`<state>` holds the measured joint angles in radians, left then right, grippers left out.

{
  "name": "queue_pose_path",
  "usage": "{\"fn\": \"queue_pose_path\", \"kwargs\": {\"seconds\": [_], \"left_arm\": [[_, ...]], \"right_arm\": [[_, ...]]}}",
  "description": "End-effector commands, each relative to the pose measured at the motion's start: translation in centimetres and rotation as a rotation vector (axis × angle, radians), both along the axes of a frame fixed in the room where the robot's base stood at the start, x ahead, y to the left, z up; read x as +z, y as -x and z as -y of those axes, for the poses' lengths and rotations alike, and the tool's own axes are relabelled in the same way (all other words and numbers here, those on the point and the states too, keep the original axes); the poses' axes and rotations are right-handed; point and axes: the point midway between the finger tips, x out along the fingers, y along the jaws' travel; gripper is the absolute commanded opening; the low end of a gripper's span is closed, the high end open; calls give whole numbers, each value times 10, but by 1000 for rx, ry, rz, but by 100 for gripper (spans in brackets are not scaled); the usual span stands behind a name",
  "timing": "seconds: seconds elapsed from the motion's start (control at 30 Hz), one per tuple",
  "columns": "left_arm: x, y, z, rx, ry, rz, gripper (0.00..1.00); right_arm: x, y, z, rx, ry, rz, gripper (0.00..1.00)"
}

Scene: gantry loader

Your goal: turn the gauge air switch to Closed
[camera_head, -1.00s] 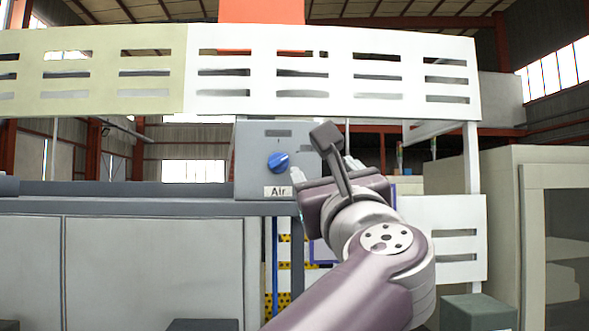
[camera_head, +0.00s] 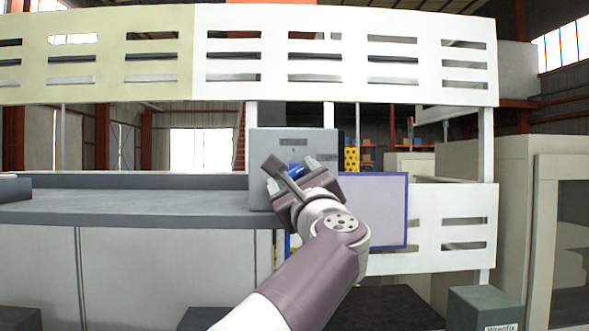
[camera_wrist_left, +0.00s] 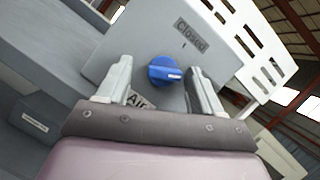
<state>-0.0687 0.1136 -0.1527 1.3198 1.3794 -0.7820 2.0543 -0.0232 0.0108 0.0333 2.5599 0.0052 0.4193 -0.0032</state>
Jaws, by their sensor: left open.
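The air switch is a round blue knob (camera_wrist_left: 163,70) on the face of a grey box (camera_head: 318,143). In the head view the knob (camera_head: 295,169) is partly hidden by my left gripper (camera_head: 296,172). In the left wrist view my left gripper (camera_wrist_left: 158,70) is open, with one finger on each side of the knob and gaps between them. The knob's white mark points to the right in that view. The "Closed" label (camera_wrist_left: 190,36) is on the box above the knob. The "Air" label (camera_wrist_left: 137,100) is partly hidden by the gripper. My right gripper is not in view.
A grey bench (camera_head: 130,208) runs left of the box. A slotted white panel (camera_head: 345,60) spans above it. A purple-edged panel (camera_head: 375,208) stands right of the box. A dark grey box (camera_head: 484,308) and a beige cabinet (camera_head: 540,220) are at the right.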

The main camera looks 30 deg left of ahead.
Motion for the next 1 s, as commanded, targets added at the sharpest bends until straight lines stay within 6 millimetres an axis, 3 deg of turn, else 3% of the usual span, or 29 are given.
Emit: {"fn": "queue_pose_path", "kwargs": {"seconds": [0.17, 0.3, 0.33, 0.67, 1.0], "left_arm": [[-1, 0, 0, 0, -1, 0, 63], [-1, 0, 0, 0, -1, 0, 17], [0, 0, 1, 0, -1, 0, 10], [-1, 0, 1, -1, 27, 17, 10], [0, -1, 3, -1, 214, 134, 10]], "right_arm": [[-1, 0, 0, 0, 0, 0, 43], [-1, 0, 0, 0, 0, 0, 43], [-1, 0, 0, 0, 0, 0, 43], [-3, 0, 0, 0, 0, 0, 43], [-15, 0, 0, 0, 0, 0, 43]]}}
